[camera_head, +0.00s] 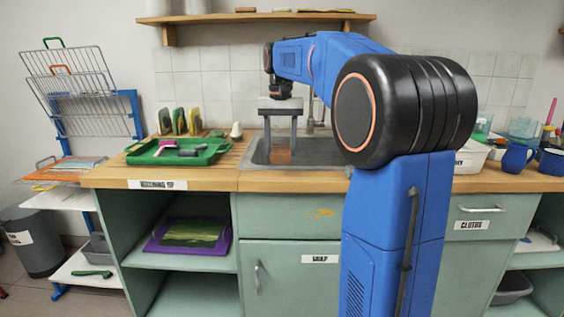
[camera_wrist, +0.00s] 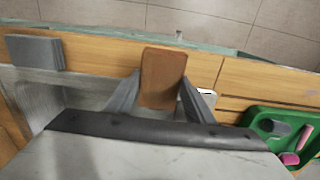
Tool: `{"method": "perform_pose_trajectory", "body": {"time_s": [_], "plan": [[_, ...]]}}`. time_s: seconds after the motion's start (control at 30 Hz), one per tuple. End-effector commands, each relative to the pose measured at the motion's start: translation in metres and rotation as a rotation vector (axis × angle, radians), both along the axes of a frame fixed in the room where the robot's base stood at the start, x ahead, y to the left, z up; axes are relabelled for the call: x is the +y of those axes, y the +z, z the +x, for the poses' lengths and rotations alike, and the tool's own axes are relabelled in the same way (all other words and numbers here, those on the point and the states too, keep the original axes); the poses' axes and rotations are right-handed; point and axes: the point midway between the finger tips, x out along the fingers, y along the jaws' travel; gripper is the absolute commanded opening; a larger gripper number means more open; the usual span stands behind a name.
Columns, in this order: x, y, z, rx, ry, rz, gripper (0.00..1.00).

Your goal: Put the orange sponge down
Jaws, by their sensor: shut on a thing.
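The orange sponge (camera_head: 281,156), a brownish-orange block, shows below my gripper's fingers in the head view, in front of the sink (camera_head: 325,152). In the wrist view the sponge (camera_wrist: 163,76) sits between the two grey fingers. My gripper (camera_head: 281,142) points down and is shut on it. In the wrist view the sponge overlaps the wooden counter front edge and the sink side. I cannot tell its exact height above the surface.
A grey block (camera_wrist: 36,52) lies on the counter in the wrist view. The right counter holds a blue mug (camera_head: 515,156). My arm hides the middle right.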

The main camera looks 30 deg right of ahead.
Motion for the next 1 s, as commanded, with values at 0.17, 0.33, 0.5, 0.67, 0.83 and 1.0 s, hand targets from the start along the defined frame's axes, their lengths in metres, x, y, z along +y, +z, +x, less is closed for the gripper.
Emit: {"method": "perform_pose_trajectory", "body": {"time_s": [0.17,0.33,0.5,0.67,0.83,1.0], "plan": [[0.0,-0.011,-0.001,0.002,0.0,0.0,0.24],[0.0,-0.034,-0.001,0.002,0.0,0.0,0.24],[0.0,-0.044,0.0,0.0,0.0,0.0,0.24],[0.0,-0.044,0.0,0.0,0.0,0.0,0.24],[0.0,-0.048,0.0,0.001,0.0,0.001,0.24],[0.0,-0.052,0.0,0.001,0.0,0.001,0.24]]}}
